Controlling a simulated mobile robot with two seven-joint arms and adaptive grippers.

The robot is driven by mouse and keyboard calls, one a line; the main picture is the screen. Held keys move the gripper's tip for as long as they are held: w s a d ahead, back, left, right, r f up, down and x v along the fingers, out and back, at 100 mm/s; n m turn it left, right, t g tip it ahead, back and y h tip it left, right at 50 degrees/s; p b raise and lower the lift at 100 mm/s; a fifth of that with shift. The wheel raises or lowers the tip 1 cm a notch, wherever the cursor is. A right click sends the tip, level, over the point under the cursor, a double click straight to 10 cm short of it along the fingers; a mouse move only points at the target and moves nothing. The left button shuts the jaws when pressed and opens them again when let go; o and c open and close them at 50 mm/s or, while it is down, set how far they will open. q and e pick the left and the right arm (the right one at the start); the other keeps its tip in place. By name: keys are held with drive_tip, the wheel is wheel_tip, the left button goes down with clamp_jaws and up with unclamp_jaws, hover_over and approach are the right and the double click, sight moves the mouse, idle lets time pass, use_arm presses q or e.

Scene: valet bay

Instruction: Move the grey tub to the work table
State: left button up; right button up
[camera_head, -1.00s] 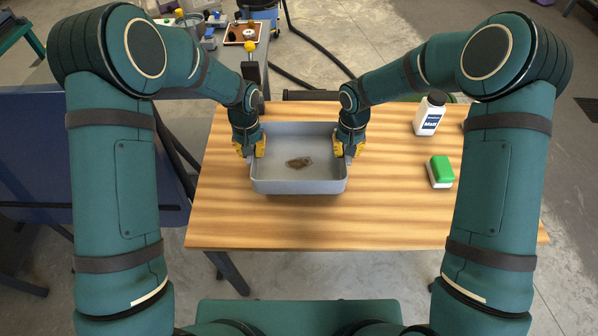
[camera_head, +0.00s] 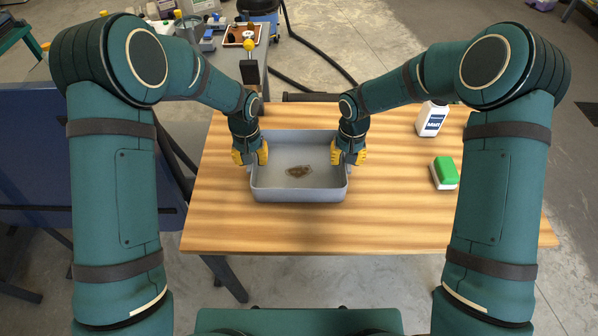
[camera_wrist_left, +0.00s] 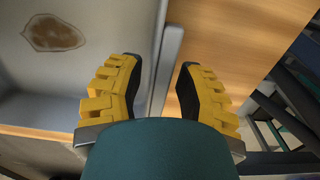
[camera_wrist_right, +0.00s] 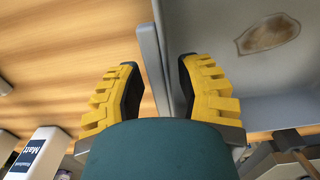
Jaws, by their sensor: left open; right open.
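The grey tub (camera_head: 300,195) stands upright on the wooden table (camera_head: 320,230), with a brown stain on its inner floor. My left gripper (camera_head: 252,156) is at the tub's left wall and my right gripper (camera_head: 347,156) at its right wall. In the left wrist view, my left gripper (camera_wrist_left: 158,75) is open, its fingers on either side of the tub's wall (camera_wrist_left: 168,60) with gaps showing. In the right wrist view, my right gripper (camera_wrist_right: 155,75) is open around the opposite wall (camera_wrist_right: 152,60). The fingertips are partly hidden in the head view.
A white bottle (camera_head: 431,120) and a green-topped block (camera_head: 444,172) are on the right of the table. Bare wood lies in front of the tub. A grey bench (camera_head: 253,85) with a small tray (camera_head: 242,35) and containers stands behind; a blue panel (camera_head: 40,165) is at left.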

drive_tip(key=shift+r, duration=0.1)
use_arm(q)
wheel_tip(320, 180, up, 12)
use_arm(e)
wheel_tip(320, 180, up, 12)
idle(0.8)
